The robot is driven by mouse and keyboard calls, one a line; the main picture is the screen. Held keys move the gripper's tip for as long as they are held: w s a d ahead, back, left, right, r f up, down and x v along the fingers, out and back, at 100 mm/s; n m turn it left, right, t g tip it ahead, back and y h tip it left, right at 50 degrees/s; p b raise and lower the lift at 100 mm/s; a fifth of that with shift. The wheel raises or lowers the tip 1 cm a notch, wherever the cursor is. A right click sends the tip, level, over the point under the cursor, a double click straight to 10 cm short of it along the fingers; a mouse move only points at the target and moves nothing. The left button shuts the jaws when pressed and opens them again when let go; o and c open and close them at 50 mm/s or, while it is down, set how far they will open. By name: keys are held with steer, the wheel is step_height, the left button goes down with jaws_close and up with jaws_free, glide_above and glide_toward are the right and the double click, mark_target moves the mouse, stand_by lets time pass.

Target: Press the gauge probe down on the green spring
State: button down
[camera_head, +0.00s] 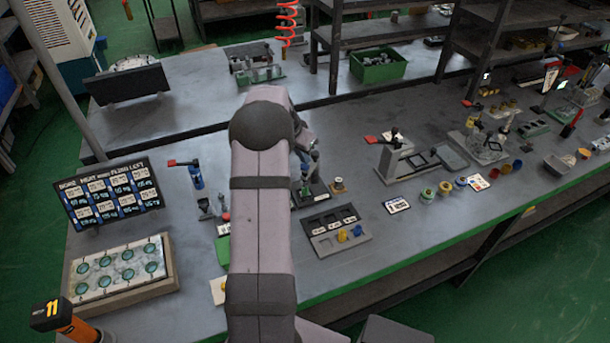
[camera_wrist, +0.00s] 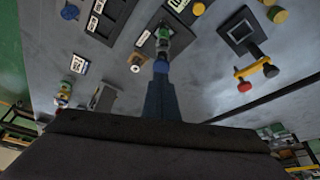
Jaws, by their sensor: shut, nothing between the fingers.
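My gripper (camera_wrist: 161,84) shows in the wrist view as a narrow dark-blue shape with its fingers together and nothing held. It points at a small upright stack with a blue rounded top (camera_wrist: 161,66) and a pale and green part (camera_wrist: 165,45) beyond it. This looks like the gauge probe over the green spring, but it is too small to be sure. Whether the fingertips touch the blue top cannot be told. In the head view the same station stands on a dark base (camera_head: 311,196), partly hidden by my arm.
A dark tray (camera_head: 334,230) with yellow and blue pieces lies just right of the station. A grey press (camera_head: 398,158) with a red lever stands farther right. A board (camera_head: 108,192) and a panel of round dials (camera_head: 119,271) are at left.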

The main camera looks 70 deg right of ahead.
steer(key=shift+f+b, duration=0.9)
steer(key=shift+f, duration=0.15)
stand_by(0.5)
steer(key=shift+r, duration=0.1)
stand_by(1.3)
steer(key=shift+r+p, duration=0.6)
steer(key=shift+r, duration=0.35)
steer(key=w+a+r+n+t+y, duration=0.1)
steer(key=w+a+n, duration=0.35)
steer(key=a, duration=0.55)
steer(key=w+a+r+n+y, duration=0.1)
steer(key=w+a+n, duration=0.2)
steer(key=w+a, duration=0.55)
steer(key=w+a+r+n+t, duration=0.1)
steer(key=w+a+n, duration=0.2)
steer(key=a, duration=0.9)
steer(key=s+a+f+n+y, duration=0.1)
steer(key=s+a+n, duration=0.4)
steer(key=a, duration=0.7)
steer(key=s+a+n+y, duration=0.1)
steer(key=s+a+n, duration=0.4)
steer(key=a, duration=0.8)
steer(key=shift+s+a+f+g, duration=0.15)
steer(key=shift+s+f+g, duration=0.25)
steer(key=shift+s, duration=0.55)
